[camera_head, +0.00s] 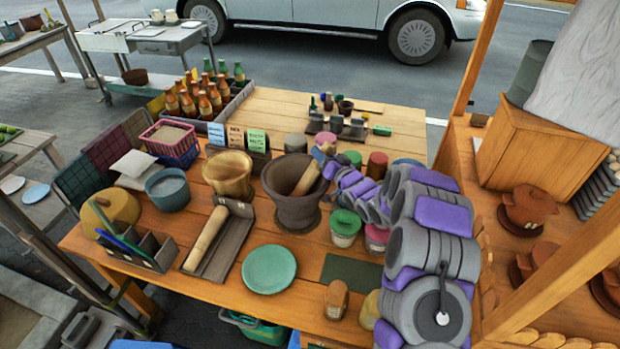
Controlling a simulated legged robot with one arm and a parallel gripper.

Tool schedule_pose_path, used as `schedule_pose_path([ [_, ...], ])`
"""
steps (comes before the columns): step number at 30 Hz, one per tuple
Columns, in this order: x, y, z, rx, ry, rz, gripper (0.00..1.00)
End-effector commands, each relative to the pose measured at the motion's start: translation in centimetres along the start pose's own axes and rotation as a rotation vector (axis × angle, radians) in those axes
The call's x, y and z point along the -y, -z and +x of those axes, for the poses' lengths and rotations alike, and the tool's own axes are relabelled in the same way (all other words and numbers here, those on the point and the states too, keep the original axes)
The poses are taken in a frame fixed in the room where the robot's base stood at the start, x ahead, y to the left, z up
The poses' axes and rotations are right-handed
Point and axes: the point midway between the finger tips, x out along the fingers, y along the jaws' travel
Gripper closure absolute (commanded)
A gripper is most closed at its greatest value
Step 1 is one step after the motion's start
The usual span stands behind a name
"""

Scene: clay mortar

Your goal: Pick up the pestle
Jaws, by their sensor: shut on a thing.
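A dark brown clay mortar (296,211) stands upright near the middle of the wooden table. The pale wooden pestle (307,180) leans in it, its lower end inside the bowl and its top up to the right. My gripper (322,158) is shut on the top of the pestle. The fingers are small in the picture and partly hidden by my own arm, which reaches in from the lower right. The pestle's lower tip is hidden inside the mortar.
A wooden bowl (229,174) stands just left of the mortar. A wooden roller (206,238) lies in a grey tray. A teal plate (269,269) is in front. Lidded jars (345,228) crowd the right side, close to my arm. Bottles (205,101) stand behind.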

Motion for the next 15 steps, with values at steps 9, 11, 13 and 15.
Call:
schedule_pose_path([
  [9,0.3,0.6,0.0,0.0,-0.001,0.0,1.0],
  [11,0.7,1.2,0.0,-0.001,0.0,-0.001,1.0],
  [13,1.2,2.1,-0.1,-0.003,0.0,-0.001,1.0],
  [15,1.8,3.1,-0.1,-0.003,-0.001,-0.002,1.0],
])
